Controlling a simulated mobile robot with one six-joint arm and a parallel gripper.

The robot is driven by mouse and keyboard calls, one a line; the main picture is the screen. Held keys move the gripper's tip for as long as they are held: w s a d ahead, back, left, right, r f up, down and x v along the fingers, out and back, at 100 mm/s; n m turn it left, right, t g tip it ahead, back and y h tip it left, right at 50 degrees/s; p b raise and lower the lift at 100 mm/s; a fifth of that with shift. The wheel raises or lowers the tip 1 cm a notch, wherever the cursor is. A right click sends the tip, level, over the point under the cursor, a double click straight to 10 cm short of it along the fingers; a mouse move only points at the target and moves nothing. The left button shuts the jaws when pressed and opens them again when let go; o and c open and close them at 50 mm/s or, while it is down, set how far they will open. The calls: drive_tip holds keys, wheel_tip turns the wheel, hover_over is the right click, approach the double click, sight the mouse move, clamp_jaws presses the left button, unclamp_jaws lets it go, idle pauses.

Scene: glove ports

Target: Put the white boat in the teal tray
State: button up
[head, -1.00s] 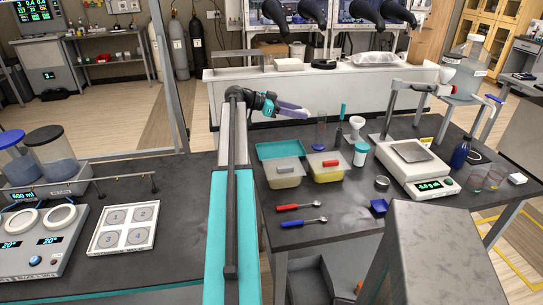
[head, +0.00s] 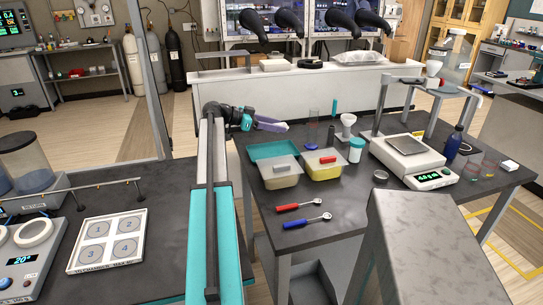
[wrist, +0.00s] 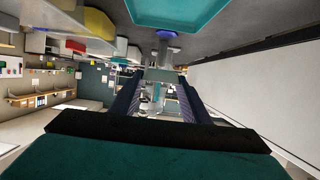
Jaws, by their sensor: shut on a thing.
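My gripper (head: 286,127) is in the air above and behind the tray in the head view. In the wrist view its two dark fingers (wrist: 162,92) are shut on a small pale piece (wrist: 165,75), which seems to be the white boat. Its shape is mostly hidden by the fingers.
A clear cylinder with a blue base (head: 313,130) stands close right of my gripper. A funnel (head: 347,128), jar (head: 356,150) and balance (head: 405,150) are further right.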

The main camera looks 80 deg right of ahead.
drive_tip(key=p, duration=0.1)
hover_over(275, 153)
drive_tip(key=shift+f, duration=3.15)
drive_tip(key=shift+s, duration=0.1)
drive_tip(key=shift+f+p, duration=0.5)
drive_tip(key=shift+f, duration=1.35)
drive_tip(key=shift+f, duration=0.2)
drive_tip(key=o, duration=1.1)
drive_tip(key=shift+r, duration=0.1)
drive_tip(key=shift+c, duration=0.2)
drive_tip(key=shift+r, duration=0.15)
